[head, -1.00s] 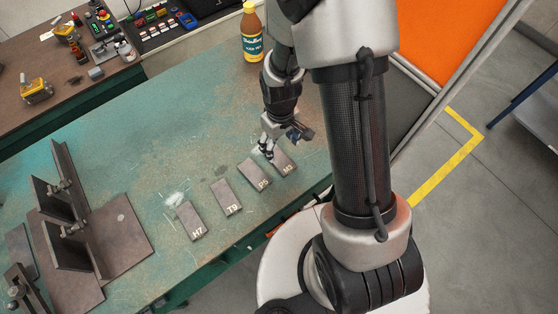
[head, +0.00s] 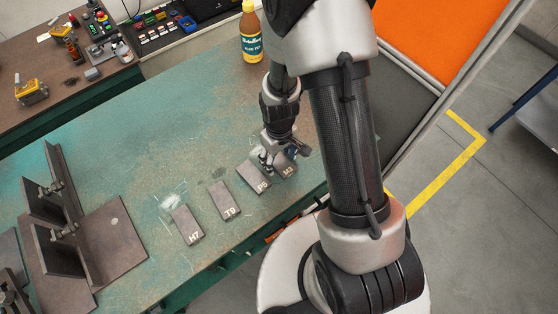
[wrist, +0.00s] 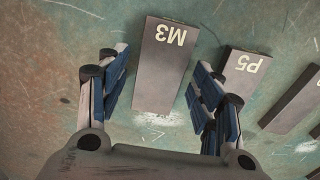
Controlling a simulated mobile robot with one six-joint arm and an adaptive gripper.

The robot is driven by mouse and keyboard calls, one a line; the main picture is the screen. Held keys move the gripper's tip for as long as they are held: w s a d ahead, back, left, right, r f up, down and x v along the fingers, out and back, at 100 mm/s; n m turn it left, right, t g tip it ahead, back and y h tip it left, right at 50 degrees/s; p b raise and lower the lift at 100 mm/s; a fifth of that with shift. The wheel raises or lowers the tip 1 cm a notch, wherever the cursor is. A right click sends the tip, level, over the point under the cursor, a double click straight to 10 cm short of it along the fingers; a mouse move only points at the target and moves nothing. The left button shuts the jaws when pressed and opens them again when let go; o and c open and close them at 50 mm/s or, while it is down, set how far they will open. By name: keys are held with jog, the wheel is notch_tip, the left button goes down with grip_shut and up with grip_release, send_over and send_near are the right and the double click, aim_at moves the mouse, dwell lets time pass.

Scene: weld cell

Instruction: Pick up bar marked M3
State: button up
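The dark grey bar marked M3 (wrist: 162,70) lies flat on the green table between the two fingers of my gripper (wrist: 158,92) in the wrist view. The fingers stand apart with blue pads, and a gap shows between each finger and the bar. In the head view my gripper (head: 280,160) is over the M3 bar (head: 287,169) and partly hides it. The bar marked P5 (head: 254,177) lies just left of it in the head view. In the wrist view the P5 bar (wrist: 235,85) is close by the right finger.
Bars T9 (head: 229,201) and H7 (head: 187,225) lie further left on the table (head: 150,140). A dark steel fixture (head: 110,240) stands at the left. A bottle (head: 251,35) stands at the back. The table edge is close in front of the bars.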

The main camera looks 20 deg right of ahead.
grip_shut()
dwell(0.6)
